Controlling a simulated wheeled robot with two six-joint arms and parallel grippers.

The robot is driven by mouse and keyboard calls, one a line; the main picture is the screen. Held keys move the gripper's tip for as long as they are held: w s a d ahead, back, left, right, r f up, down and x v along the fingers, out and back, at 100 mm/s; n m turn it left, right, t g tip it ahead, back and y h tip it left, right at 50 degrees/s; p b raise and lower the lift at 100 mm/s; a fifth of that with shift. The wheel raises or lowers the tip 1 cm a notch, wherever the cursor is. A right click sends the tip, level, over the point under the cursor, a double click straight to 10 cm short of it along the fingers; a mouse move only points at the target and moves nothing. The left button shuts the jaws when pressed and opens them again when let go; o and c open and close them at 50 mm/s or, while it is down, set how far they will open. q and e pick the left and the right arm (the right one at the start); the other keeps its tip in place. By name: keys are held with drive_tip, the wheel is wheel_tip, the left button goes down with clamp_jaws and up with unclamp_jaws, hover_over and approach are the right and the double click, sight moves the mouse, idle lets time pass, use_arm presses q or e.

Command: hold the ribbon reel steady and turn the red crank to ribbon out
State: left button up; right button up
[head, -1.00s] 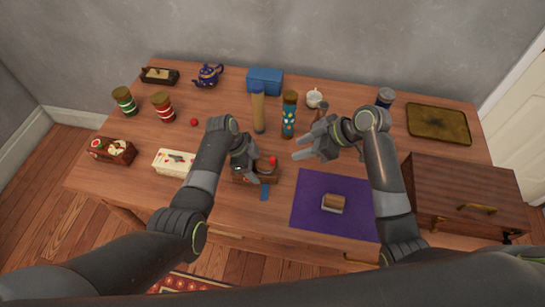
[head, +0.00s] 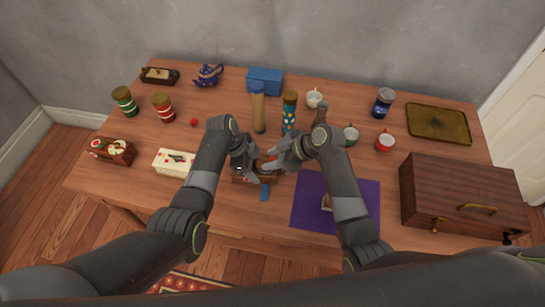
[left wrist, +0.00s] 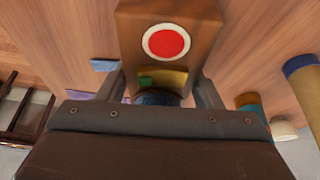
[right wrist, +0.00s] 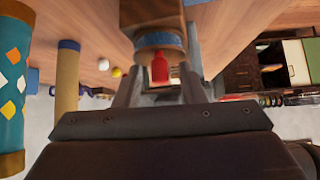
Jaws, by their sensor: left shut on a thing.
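The ribbon reel (head: 241,179) is a small brown wooden box at the table's front middle, with a blue ribbon end (head: 264,193) in front of it. My left gripper (head: 247,168) is shut on the reel. In the left wrist view, the reel's wooden side (left wrist: 190,20) bears a red disc in a white ring. My right gripper (head: 272,163) is at the reel's right side, mostly covering it in the head view. In the right wrist view, the red crank (right wrist: 160,67) stands between its parted fingers, with gaps on both sides.
A patterned teal cylinder (head: 289,120) and a tan roll (head: 258,112) stand just behind the reel. A cream box (head: 172,168) is to the left. A purple mat (head: 308,205) lies right, partly under my right arm. A wooden chest (head: 440,180) stands far right.

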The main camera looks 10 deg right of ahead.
drive_tip(key=shift+f, duration=0.1)
clamp_jaws()
drive_tip(key=shift+w+n+g, duration=0.15)
drive_tip(key=shift+n+g, duration=0.35)
drive_tip(key=shift+n, duration=0.2)
unclamp_jaws()
drive_tip(key=v, duration=1.2)
